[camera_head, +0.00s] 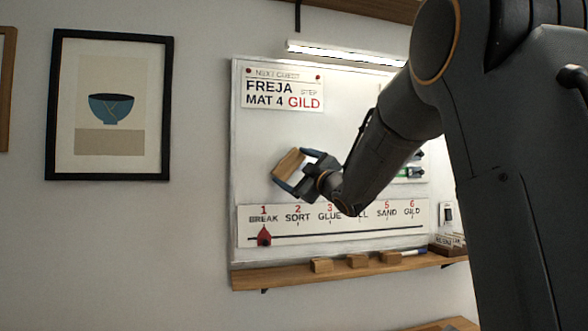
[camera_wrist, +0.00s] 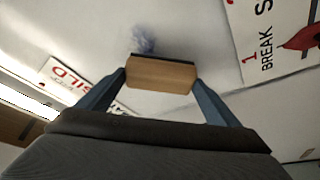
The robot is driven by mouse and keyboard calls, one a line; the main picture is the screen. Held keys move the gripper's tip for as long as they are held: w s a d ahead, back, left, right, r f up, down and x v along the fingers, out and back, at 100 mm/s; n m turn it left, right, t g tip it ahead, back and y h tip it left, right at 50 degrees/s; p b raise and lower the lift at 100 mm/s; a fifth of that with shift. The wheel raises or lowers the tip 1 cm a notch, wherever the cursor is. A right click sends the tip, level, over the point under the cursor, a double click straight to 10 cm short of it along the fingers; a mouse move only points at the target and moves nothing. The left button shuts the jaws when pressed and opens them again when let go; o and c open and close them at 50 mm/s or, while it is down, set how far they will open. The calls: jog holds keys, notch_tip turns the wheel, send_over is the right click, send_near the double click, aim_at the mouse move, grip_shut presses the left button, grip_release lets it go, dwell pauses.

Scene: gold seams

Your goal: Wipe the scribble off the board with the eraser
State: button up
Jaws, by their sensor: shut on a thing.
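My gripper (camera_head: 297,170) is shut on a wooden-backed eraser (camera_head: 289,163) in front of the white board (camera_head: 270,133). In the wrist view the eraser (camera_wrist: 160,73) is held between the two blue fingers, its dark edge towards the board. A faint blue-purple scribble (camera_wrist: 143,42) shows on the board just beyond that edge. In the head view the scribble is not visible. I cannot tell whether the eraser touches the board.
A name sign (camera_head: 283,89) is at the board's upper left, and a numbered step strip (camera_head: 290,223) with a red marker (camera_head: 264,236) runs along its bottom. Below is a wooden ledge (camera_head: 285,280) with several wooden blocks (camera_head: 357,260). A lamp (camera_head: 345,53) hangs above. A framed picture (camera_head: 110,105) hangs left.

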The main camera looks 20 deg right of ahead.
jog(key=shift+w, duration=1.05)
jog(key=shift+d, duration=0.1)
dwell(0.3)
jog(key=shift+d, duration=3.6)
jog(key=shift+a, duration=0.15)
jog(key=shift+a+b, duration=1.5)
jog(key=shift+a, duration=2.1)
jog(key=shift+s+b, duration=0.4)
jog(key=shift+s, duration=2.65)
